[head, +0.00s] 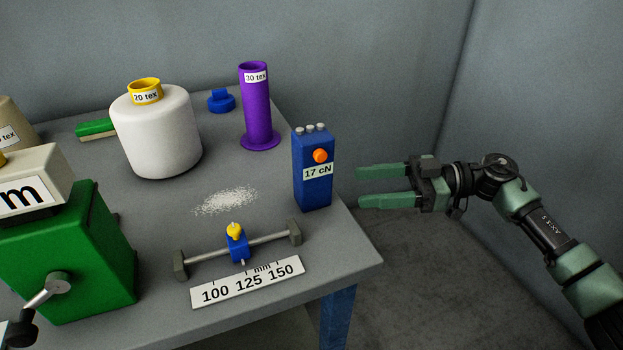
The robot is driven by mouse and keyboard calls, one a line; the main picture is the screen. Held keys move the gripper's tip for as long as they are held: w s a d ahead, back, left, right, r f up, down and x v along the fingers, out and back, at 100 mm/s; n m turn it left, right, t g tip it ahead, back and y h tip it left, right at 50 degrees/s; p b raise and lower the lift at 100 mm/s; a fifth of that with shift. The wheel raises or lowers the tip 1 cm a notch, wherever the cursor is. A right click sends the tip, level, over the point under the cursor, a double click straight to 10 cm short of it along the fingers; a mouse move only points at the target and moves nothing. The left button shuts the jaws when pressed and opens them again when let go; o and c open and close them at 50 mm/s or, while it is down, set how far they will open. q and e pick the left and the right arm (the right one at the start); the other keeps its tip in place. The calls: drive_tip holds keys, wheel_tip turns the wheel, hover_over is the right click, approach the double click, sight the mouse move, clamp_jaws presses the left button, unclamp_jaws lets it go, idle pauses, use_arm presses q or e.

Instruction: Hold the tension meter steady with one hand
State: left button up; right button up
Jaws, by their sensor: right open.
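The tension meter (312,188) is a blue upright box near the right edge of the table. It has an orange knob, several grey pegs on top and a label reading 17 cN. My right gripper (360,187) is open and empty, just right of the meter, its two green fingers pointing left toward it. A gap shows between the fingertips and the meter in the picture.
On the grey table (330,262) stand a white bobbin (160,135), a purple tube (256,112), a green machine (75,255) with a crank, and a sliding guide (238,246) behind a scale plate (248,284). White fluff (226,202) lies left of the meter. Walls close the back.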

sight(319, 191)
use_arm(q)
wheel_tip(319, 191, up, 5)
drive_tip(key=w+b, duration=0.1)
drive_tip(key=b, duration=0.1)
use_arm(e)
drive_tip(key=a, duration=0.6)
drive_tip(key=shift+f, duration=0.35)
drive_tip(key=a+p, duration=0.3)
drive_tip(key=shift+a+p, duration=0.2)
drive_tip(key=shift+p, duration=0.1)
use_arm(q)
drive_tip(key=s+f, duration=0.3)
drive_tip(key=f, duration=0.6)
drive_tip(key=shift+s+a+f, duration=0.15)
drive_tip(key=shift+f, duration=0.25)
use_arm(e)
drive_tip(key=shift+a+f, duration=0.15)
drive_tip(key=shift+a, duration=0.05)
clamp_jaws()
drive_tip(key=shift+o, duration=1.4)
unclamp_jaws()
